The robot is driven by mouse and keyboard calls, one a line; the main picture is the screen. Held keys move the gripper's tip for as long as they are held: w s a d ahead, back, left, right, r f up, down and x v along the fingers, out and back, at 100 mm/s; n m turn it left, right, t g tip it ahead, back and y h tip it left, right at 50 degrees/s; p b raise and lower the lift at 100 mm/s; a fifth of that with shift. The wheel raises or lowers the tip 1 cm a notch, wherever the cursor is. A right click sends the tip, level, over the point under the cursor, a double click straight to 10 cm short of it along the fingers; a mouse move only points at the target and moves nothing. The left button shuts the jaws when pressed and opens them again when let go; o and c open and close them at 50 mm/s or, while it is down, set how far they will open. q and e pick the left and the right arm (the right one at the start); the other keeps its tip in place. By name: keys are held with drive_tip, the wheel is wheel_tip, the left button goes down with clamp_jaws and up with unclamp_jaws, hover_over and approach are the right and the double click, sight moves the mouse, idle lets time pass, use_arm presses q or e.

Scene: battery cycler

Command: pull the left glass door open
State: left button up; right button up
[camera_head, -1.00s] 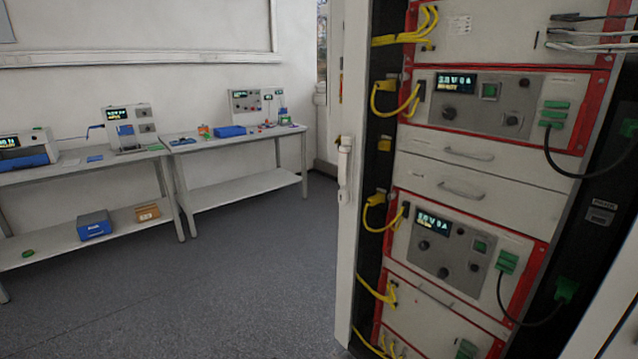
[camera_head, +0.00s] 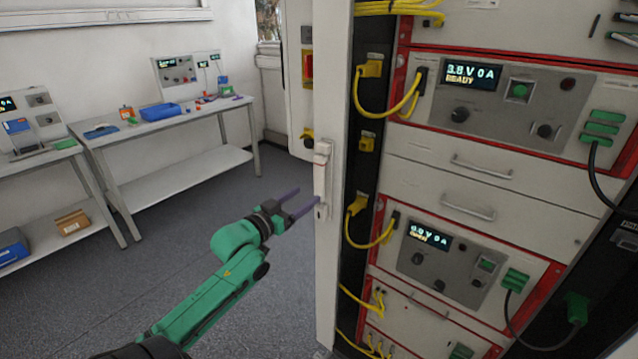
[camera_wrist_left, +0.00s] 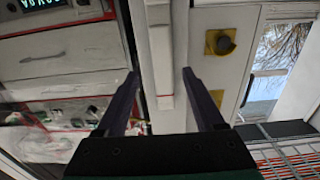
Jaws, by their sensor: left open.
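The left door's white frame (camera_head: 337,110) stands upright at the left side of the rack, seen nearly edge-on; its glass cannot be made out. A white vertical handle (camera_head: 322,172) is on the frame. My left gripper (camera_head: 306,197) is open and empty, just left of the handle's lower part. One purple fingertip comes up close to the handle; I cannot tell whether it touches. In the left wrist view, the handle (camera_wrist_left: 160,60) lies between the lines of the two open fingers (camera_wrist_left: 162,88). My right gripper is not in view.
The rack holds instruments with lit displays (camera_head: 472,75), drawers and yellow cables (camera_head: 385,105) close behind the door frame. A white wall box with a red switch (camera_head: 308,68) is behind the frame. A workbench (camera_head: 180,122) stands back left. The floor (camera_head: 190,235) between is clear.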

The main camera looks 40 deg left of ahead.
sight(318, 186)
use_arm(q)
drive_tip(key=w, duration=0.2)
drive_tip(key=w+p, duration=0.1)
drive_tip(key=w, duration=0.4)
drive_tip(key=shift+a+f, duration=0.1)
drive_tip(key=shift+a, duration=0.3)
drive_tip(key=shift+w, duration=0.25)
drive_tip(key=shift+d, duration=0.2)
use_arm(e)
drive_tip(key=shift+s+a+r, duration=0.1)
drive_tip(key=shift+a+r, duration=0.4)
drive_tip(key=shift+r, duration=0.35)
use_arm(q)
drive_tip(key=c, duration=1)
clamp_jaws()
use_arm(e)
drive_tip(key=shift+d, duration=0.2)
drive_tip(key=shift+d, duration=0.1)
